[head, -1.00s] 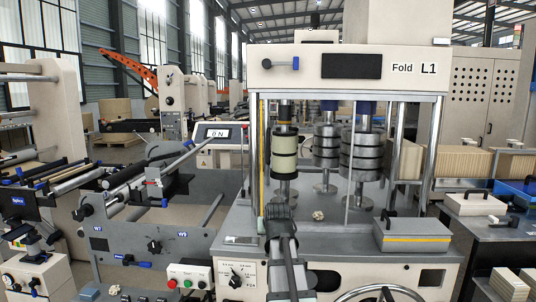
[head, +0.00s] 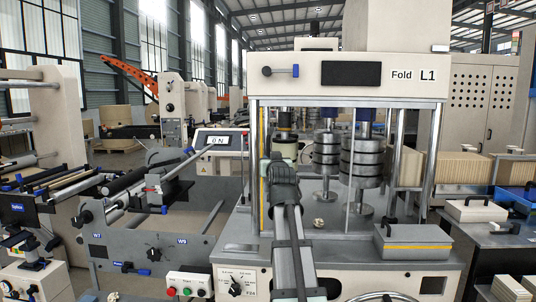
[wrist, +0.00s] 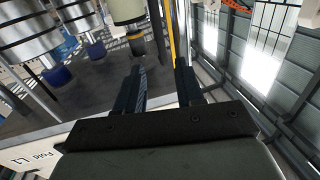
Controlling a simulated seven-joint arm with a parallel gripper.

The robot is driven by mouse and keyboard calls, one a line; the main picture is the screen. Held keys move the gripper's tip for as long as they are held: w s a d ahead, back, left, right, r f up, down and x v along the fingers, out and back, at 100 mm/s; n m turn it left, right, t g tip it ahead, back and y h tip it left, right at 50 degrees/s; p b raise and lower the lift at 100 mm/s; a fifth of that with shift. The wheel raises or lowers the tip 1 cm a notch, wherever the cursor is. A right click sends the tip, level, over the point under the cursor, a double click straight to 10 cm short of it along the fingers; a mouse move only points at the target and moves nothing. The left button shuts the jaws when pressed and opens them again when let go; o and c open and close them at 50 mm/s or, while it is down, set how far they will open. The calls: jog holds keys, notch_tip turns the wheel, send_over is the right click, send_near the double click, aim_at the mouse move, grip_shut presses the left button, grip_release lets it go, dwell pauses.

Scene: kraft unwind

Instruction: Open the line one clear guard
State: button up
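The Fold L1 machine (head: 396,88) stands in the middle of the head view. Its clear guard is hard to make out; a thin upright rod (head: 351,150) and a yellow upright strip (head: 262,185) show at its front opening. My gripper (head: 283,150) is raised in front of the opening's left part, close to the yellow strip, and hides part of a roller stack. In the wrist view my gripper (wrist: 158,82) has two dark fingers apart with nothing between their tips. The yellow strip (wrist: 170,35) shows beyond them. I cannot tell whether they touch the guard.
Steel roller stacks (head: 362,160) stand inside the machine. A grey box with a black handle (head: 412,242) sits on its front ledge at right. A control panel (head: 219,140) and a grey side frame (head: 150,245) stand at left. Push buttons (head: 188,284) are at the lower front.

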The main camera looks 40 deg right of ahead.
aim_at(268, 152)
jog(key=x, duration=1.3)
jog(key=shift+w+d, duration=0.2)
jog(key=shift+w, duration=0.1)
grip_shut()
